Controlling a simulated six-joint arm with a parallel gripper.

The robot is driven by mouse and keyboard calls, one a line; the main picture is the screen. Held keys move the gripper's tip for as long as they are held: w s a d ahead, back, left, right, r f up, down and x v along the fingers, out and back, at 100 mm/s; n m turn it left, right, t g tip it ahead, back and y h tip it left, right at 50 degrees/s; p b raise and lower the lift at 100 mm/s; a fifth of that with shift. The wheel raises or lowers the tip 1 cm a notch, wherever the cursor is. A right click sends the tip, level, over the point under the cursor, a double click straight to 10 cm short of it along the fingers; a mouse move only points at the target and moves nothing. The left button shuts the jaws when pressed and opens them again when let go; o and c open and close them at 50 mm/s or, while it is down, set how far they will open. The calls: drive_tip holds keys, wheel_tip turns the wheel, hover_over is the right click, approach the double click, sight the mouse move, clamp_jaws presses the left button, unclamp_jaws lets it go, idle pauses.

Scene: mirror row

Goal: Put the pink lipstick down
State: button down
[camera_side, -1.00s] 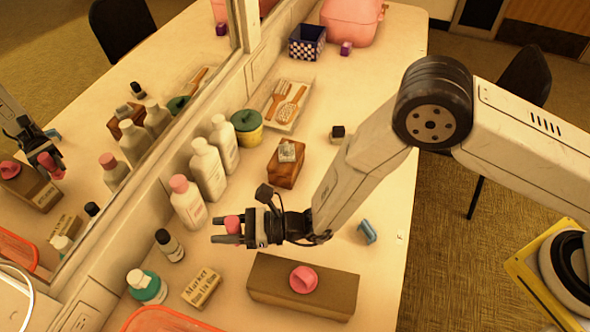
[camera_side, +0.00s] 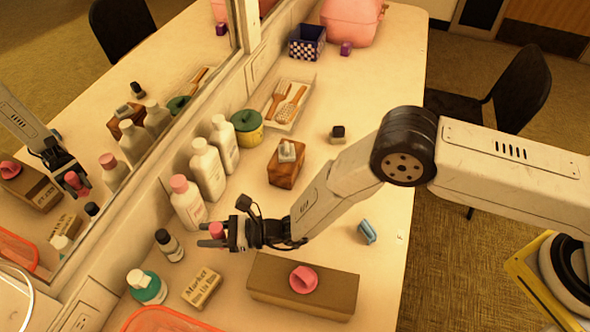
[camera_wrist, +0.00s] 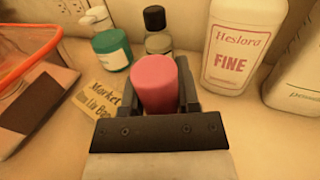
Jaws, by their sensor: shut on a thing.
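The pink lipstick (camera_side: 216,230) is between the fingers of my gripper (camera_side: 212,236), which is shut on it. In the wrist view the lipstick (camera_wrist: 156,84) stands out between the two dark fingers (camera_wrist: 160,95). My gripper is in front of the white bottle with a pink cap (camera_side: 188,203). It is to the left of and beyond the brown box with a pink round item on top (camera_side: 303,280). I cannot tell exactly how high the lipstick is above the table.
White bottles (camera_side: 208,168) line the mirror. A wooden box (camera_side: 287,165) and a blue item (camera_side: 367,232) lie on the table (camera_side: 350,190). An orange-rimmed tray (camera_side: 170,318) is at the front.

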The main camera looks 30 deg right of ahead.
drive_tip(key=shift+w+a+f, duration=0.1)
drive_tip(key=shift+w+f, duration=0.05)
drive_tip(key=shift+f, duration=1.55)
drive_tip(key=shift+f, duration=0.1)
drive_tip(key=shift+c, duration=1.6)
unclamp_jaws()
drive_tip(key=shift+v, duration=6)
